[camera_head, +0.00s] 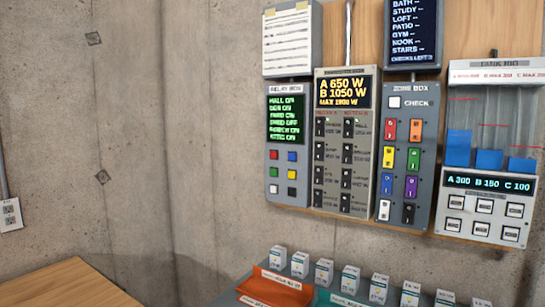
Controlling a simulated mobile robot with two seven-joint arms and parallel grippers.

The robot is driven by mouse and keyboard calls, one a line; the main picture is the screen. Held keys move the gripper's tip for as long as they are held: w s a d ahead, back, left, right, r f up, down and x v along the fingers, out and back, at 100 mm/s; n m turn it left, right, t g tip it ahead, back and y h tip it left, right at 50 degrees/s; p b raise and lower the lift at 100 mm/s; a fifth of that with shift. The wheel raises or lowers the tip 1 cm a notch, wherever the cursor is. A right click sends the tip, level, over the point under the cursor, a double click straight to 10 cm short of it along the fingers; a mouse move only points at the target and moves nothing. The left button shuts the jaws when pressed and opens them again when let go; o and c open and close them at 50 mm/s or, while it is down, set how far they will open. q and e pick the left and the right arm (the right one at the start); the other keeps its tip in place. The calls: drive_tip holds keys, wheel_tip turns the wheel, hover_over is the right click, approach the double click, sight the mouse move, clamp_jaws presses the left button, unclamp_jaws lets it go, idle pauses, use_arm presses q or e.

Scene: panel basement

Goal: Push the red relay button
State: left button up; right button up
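The red relay button (274,155) is a small red square at the upper left of the button group on the grey relay box (287,193). The relay box hangs on the wall and has a screen (287,121) with green text lines above the buttons. Blue, green, yellow, white and black buttons sit beside and below the red one. Neither of my grippers shows in the head view.
A breaker panel (326,199), a box with coloured switches (381,119) and a tank unit (453,214) hang to the right. Below stands a surface with small labelled blocks (300,265) and an orange tray (274,289). A wooden tabletop (70,285) is at lower left.

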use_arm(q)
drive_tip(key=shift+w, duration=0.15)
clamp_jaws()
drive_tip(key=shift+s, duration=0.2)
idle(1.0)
